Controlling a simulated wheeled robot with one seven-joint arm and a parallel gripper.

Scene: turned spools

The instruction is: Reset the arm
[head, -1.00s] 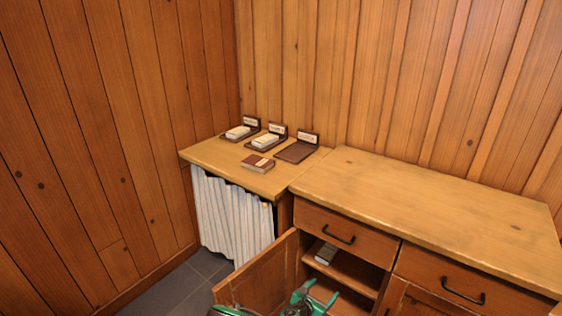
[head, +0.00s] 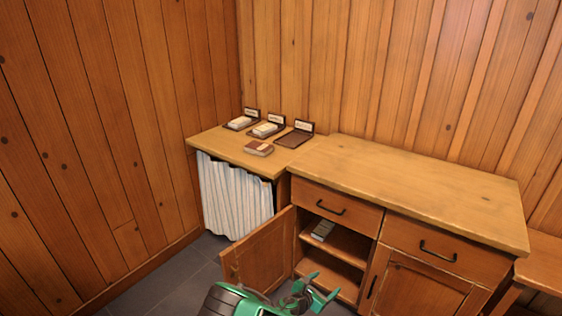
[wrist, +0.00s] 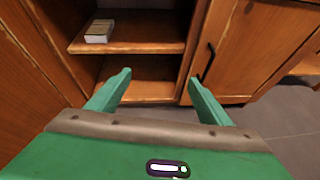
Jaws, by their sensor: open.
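My green gripper (head: 322,286) is at the bottom of the head view, in front of the open cabinet. In the wrist view the gripper (wrist: 160,88) shows its two fingers spread wide with nothing between them. The fingers point toward the cabinet's lower opening, and I see them touching nothing. A small book-like block (head: 323,230) lies on the cabinet's upper shelf; the block also shows in the wrist view (wrist: 99,31), apart from the fingers.
The cabinet door (head: 258,251) stands open at the left of the gripper. The wooden counter (head: 420,185) is bare. On the side table (head: 222,143) are several dark holders, two bearing pale blocks, and a brown block (head: 259,148). Grey floor lies below.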

